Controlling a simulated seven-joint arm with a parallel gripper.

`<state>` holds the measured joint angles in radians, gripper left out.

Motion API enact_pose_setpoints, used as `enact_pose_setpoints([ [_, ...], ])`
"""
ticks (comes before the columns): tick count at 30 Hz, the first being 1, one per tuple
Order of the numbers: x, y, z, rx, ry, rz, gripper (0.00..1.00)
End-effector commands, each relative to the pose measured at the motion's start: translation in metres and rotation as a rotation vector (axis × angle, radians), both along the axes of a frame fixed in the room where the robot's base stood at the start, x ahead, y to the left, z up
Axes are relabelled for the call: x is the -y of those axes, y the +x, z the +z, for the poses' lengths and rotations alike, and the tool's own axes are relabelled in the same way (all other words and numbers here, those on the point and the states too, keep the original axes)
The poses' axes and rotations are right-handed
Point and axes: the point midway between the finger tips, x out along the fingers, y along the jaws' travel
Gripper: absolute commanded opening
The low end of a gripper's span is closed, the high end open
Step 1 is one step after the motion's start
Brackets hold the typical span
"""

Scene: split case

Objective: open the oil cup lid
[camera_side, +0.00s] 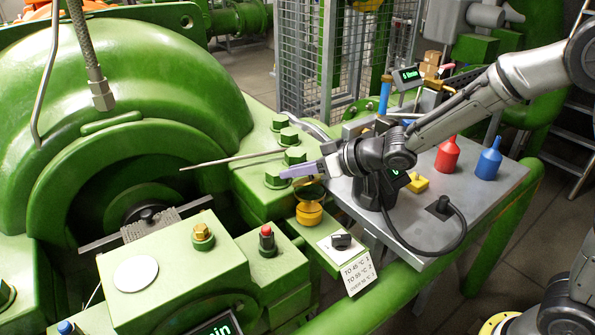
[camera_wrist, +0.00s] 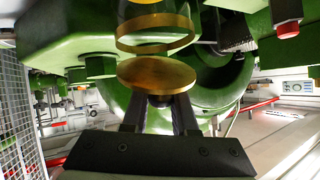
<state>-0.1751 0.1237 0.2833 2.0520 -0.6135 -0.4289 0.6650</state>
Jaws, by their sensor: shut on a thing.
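The oil cup (camera_side: 309,213) has a yellow-brass base and a dark, clear upper part, and stands on the green housing. In the wrist view, its clear body with a brass ring (camera_wrist: 155,46) is beyond the lid. The lid (camera_wrist: 157,74) is a round brass disc directly in front of my fingers. My gripper (camera_wrist: 160,101) is shut on the lid's small dark knob. A narrow gap seems to show between lid and ring. In the side view, my gripper (camera_side: 290,173) is just above the cup's mouth; I cannot make out the lid there.
Green bolts (camera_side: 288,135) stand close behind my gripper, and a thin grey rod (camera_side: 235,159) sticks out to the left. A black knob (camera_side: 341,240) sits in front right of the cup. A grey table (camera_side: 480,200) carries red and blue bottles.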

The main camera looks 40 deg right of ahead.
Motion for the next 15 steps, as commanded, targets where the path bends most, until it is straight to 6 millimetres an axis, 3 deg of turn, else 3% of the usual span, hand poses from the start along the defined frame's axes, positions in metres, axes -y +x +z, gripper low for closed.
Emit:
enact_pose_setpoints([
  [15, 0.0005, 0.0023, 0.0009, -0.051, 0.001, -0.002, 0.0],
])
